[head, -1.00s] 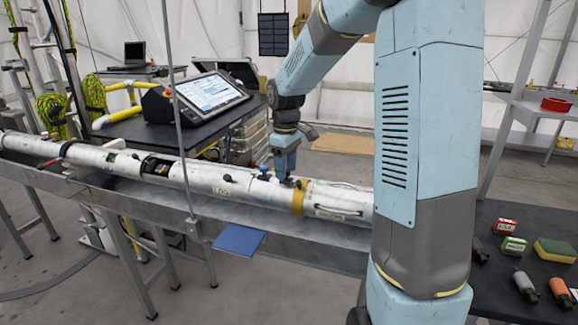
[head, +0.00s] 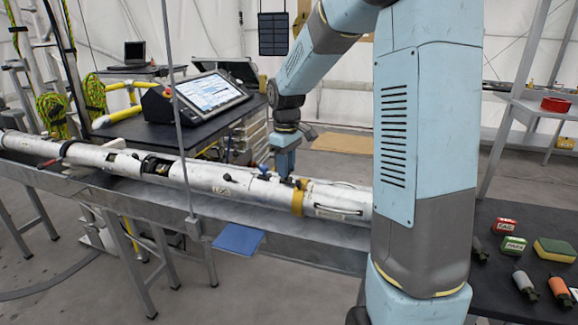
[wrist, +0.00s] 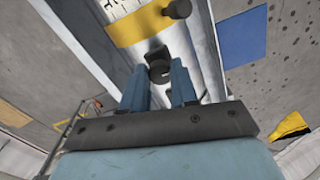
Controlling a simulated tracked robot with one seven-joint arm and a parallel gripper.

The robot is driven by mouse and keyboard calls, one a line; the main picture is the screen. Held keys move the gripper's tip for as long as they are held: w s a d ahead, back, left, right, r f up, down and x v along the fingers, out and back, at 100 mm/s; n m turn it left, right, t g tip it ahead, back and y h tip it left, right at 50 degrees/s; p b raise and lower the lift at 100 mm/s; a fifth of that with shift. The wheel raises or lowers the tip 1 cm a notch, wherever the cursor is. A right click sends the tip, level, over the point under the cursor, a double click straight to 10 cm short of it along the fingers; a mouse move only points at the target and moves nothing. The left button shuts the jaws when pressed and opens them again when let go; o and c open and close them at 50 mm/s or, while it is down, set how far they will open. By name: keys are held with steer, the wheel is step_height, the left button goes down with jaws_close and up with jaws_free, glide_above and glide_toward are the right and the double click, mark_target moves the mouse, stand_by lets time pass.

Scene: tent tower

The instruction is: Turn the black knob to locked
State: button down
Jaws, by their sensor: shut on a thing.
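A long silvery tube (head: 215,178) lies on a metal rail. A dark knob (wrist: 158,70) sits on it beside a yellow band (head: 299,202). My gripper (wrist: 158,68) points down onto the tube just left of that band in the head view (head: 285,177). Its two blue fingers stand on either side of the knob and are shut on it. The fingers and arm hide much of the knob in the head view. I cannot read its marks or its setting. Another black knob (wrist: 178,9) stands at the yellow band in the wrist view.
A blue plate (head: 238,239) juts from the rail's front. A thin upright pole (head: 180,110) stands before the tube. A tilted screen (head: 210,93) is on a black table behind. Several small items, including an orange canister (head: 560,289), lie on the right-hand table.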

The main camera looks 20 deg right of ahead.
steer(key=m, duration=0.3)
steer(key=shift+w+a+r+m, duration=0.1)
steer(key=shift+a+m, duration=0.05)
steer(key=shift+m, duration=0.25)
steer(key=m, duration=0.4)
steer(key=shift+m, duration=0.3)
steer(key=m, duration=0.4)
steer(key=shift+m, duration=2.5)
steer(key=shift+d, duration=0.2)
steer(key=c, duration=0.9)
jaws_free()
steer(key=shift+a, duration=0.1)
steer(key=shift+o, duration=0.2)
